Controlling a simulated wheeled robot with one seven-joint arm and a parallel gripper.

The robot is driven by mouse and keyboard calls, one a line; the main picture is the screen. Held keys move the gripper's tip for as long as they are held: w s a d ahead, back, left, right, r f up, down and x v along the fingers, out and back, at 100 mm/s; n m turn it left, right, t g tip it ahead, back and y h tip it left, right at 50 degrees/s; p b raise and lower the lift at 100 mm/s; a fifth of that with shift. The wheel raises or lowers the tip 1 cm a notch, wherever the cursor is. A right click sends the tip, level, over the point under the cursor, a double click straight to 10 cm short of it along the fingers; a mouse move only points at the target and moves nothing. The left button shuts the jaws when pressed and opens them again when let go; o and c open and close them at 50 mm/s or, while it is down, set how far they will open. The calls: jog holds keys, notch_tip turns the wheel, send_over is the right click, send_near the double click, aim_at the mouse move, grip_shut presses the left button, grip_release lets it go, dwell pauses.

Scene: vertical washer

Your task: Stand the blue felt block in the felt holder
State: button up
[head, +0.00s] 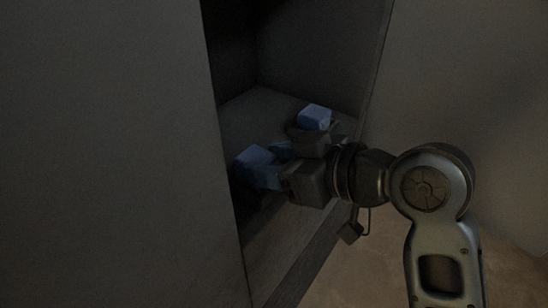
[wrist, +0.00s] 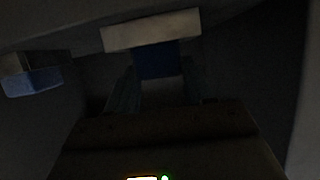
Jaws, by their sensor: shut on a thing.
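A blue block (head: 255,158) is at the tip of my gripper (head: 268,175) in the head view, inside the dark opening. My gripper is shut on it, with the fingers partly hidden by the block and my wrist. In the wrist view a block with a pale edge and a dark blue face (wrist: 157,60) sits between the fingers (wrist: 155,85). I cannot tell from these dim frames whether it touches the surface below. I cannot clearly make out the felt holder.
A second blue block (head: 316,117) shows behind my wrist, above a grey piece. A blue, pale-topped block (wrist: 30,82) is at the left in the wrist view. A grey panel (head: 110,150) borders the opening at left, a side wall (head: 374,55) at right. The shelf floor (head: 250,112) is partly bare.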

jog(key=shift+f, duration=0.25)
jog(key=o, duration=1.1)
jog(key=b+v, duration=0.1)
jog(key=v, duration=0.6)
jog(key=shift+s+d, duration=0.25)
jog(key=shift+d, duration=0.05)
